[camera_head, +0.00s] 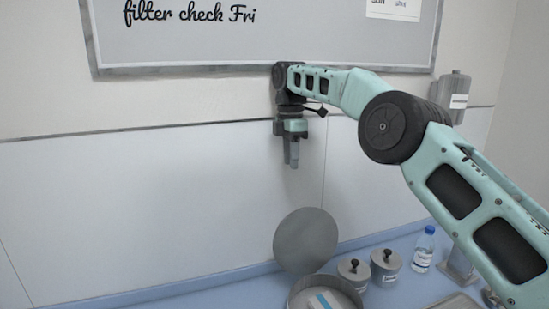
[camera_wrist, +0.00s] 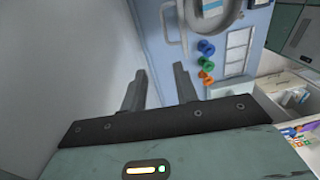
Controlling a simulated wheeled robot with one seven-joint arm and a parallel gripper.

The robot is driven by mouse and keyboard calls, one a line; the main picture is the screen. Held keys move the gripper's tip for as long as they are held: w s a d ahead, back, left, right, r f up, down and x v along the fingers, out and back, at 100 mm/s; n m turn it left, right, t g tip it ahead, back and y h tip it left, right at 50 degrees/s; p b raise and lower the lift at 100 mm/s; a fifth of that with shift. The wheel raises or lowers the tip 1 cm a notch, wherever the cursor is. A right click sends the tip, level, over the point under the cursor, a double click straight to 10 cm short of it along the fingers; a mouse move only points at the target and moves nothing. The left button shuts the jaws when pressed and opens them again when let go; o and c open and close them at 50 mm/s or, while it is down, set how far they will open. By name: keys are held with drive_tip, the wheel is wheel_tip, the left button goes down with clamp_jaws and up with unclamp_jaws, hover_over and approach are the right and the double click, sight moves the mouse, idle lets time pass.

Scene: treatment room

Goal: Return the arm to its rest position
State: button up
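My teal arm reaches in from the right in the head view, with the wrist bent down. My gripper (camera_head: 291,163) points downward in front of the pale wall, above the blue counter (camera_head: 215,292). In the wrist view the two dark fingers of my gripper (camera_wrist: 160,75) stand apart with nothing between them. The gripper is clear of the things on the counter.
On the counter are a round metal container (camera_head: 296,297) with its lid raised (camera_head: 305,241), two lidded pots (camera_head: 353,272) (camera_head: 385,266) and a water bottle (camera_head: 424,249). Coloured round objects (camera_wrist: 205,64) and an open drawer (camera_wrist: 270,88) show below. A framed board (camera_head: 190,40) hangs behind.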

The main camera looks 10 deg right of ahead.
drive_tip(key=s+a+f+m+b, duration=0.2)
drive_tip(key=s+a, duration=0.1)
drive_tip(key=s, duration=0.4)
drive_tip(key=s+a+f+m+y+b, duration=0.1)
drive_tip(key=s+a+f+m+b, duration=0.15)
drive_tip(key=s, duration=0.45)
drive_tip(key=s+a+f+m+b, duration=0.1)
drive_tip(key=s+a, duration=0.3)
drive_tip(key=s, duration=0.4)
drive_tip(key=s+d+f+m+b, duration=0.1)
drive_tip(key=s+d+f+m, duration=0.1)
drive_tip(key=s, duration=0.6)
drive_tip(key=s+d+f+m+b, duration=0.1)
drive_tip(key=s+d+f+m, duration=0.1)
drive_tip(key=s+d+f, duration=0.2)
drive_tip(key=s+d+f+m+b, duration=0.2)
drive_tip(key=s+f, duration=0.5)
drive_tip(key=s, duration=0.5)
drive_tip(key=shift+s+d+f+m+t, duration=0.3)
drive_tip(key=shift+d+m+t, duration=0.15)
drive_tip(key=shift+d, duration=0.4)
